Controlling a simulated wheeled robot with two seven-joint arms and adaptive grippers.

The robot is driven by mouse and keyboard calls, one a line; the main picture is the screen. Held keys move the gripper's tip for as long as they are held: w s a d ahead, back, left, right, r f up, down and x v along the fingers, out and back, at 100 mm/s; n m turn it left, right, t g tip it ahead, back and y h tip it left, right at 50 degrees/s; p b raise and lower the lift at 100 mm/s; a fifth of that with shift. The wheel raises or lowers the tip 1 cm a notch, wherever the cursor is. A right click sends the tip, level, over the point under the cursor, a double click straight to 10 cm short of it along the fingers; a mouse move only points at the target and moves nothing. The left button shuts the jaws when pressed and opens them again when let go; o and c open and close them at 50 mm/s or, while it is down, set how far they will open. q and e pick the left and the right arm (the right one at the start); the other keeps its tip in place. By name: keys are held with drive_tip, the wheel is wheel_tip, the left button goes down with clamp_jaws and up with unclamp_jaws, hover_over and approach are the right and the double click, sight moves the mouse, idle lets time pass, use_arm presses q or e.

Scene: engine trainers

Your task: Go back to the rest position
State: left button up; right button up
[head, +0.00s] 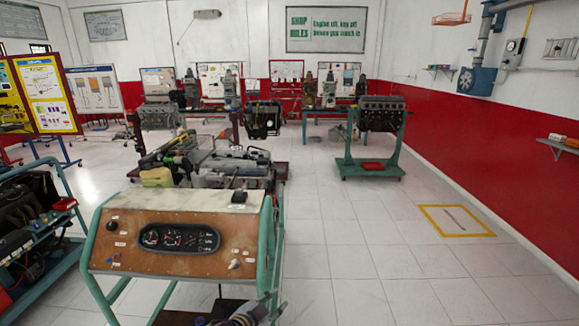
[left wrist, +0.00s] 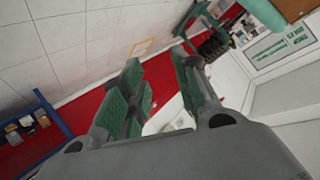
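My left gripper (left wrist: 157,62) shows in the left wrist view with its two green-padded fingers apart. In the head view, what seems to be part of my left gripper (head: 262,308) shows at the bottom edge, in front of the engine trainer's control panel (head: 180,238). Its fingers are not clear there. My right gripper is in neither view.
The green-framed trainer with the gauge panel stands close in front. Another engine stand (head: 30,235) is at the left. A green engine stand (head: 372,140) stands farther back. A yellow floor rectangle (head: 455,220) lies at the right, where the tiled floor is clear.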

use_arm(q)
drive_tip(key=s+a+f+n+g+y, duration=0.25)
drive_tip(key=s+a+n+g, duration=0.2)
drive_tip(key=s+a, duration=0.55)
drive_tip(key=s+a+f+n+g+y, duration=0.1)
drive_tip(key=s+a+n+g+y, duration=0.4)
drive_tip(key=s, duration=0.8)
wheel_tip(320, 180, down, 34)
drive_tip(key=s+a, duration=0.3)
drive_tip(key=s+a+f, duration=0.1)
drive_tip(key=s+f, duration=0.8)
drive_tip(key=s, duration=0.1)
drive_tip(key=s+a+f, duration=0.2)
drive_tip(key=s+f, duration=0.8)
drive_tip(key=s, duration=0.1)
drive_tip(key=shift+s+a+h, duration=0.25)
drive_tip(key=shift+s+h, duration=0.05)
drive_tip(key=shift+h, duration=0.05)
drive_tip(key=shift+s, duration=0.1)
idle(0.9)
